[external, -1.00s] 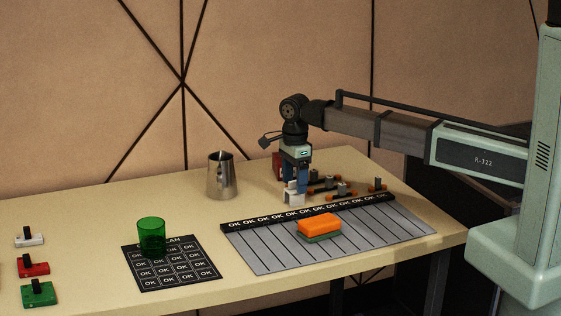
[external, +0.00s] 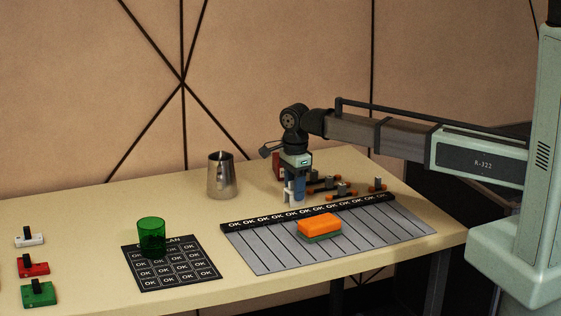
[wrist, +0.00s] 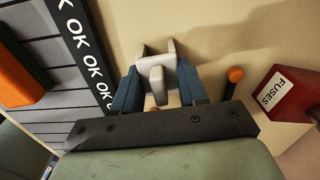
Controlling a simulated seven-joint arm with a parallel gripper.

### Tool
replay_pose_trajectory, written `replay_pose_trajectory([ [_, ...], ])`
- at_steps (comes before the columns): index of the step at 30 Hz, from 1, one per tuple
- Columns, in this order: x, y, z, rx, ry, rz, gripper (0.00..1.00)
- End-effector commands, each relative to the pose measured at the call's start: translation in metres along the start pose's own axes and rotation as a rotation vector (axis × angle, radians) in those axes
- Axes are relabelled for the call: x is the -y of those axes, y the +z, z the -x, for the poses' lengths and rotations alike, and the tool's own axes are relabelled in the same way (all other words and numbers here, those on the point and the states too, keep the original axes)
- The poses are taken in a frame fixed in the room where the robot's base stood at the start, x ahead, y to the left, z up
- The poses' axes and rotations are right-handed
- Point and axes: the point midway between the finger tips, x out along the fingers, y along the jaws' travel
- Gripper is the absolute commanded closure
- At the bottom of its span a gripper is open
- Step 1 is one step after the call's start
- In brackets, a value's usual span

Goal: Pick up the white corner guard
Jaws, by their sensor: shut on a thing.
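The white corner guard (wrist: 153,62) sits between the two blue fingers of my gripper (wrist: 157,82) in the wrist view. My gripper is shut on it. In the external view my gripper (external: 294,192) points down over the table, just behind the black "OK" strip, and the white guard (external: 288,191) shows only in part at the fingertips. I cannot tell for certain whether it touches the table.
A red fuses box (wrist: 288,97) and several orange-and-grey parts (external: 343,190) stand close to my gripper. An orange-and-green block (external: 319,225) lies on the striped mat (external: 265,257) in front. A metal cup (external: 222,177) and green glass (external: 151,237) stand to the left.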

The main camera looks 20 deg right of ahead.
Motion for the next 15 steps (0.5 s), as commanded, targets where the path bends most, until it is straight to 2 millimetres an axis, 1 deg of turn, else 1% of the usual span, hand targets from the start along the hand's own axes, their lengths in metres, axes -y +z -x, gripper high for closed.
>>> replay_pose_trajectory([
  [1,0.0,0.0,-0.001,0.0,0.0,0.0,0.82],
  [3,0.0,0.0,-0.001,0.0,0.0,0.0,0.87],
  [10,0.0,0.0,0.001,0.0,0.0,0.0,0.87],
  [13,0.0,0.0,0.007,0.0,0.0,0.0,0.87],
  [15,0.0,0.0,0.015,0.0,0.0,0.0,0.87],
])
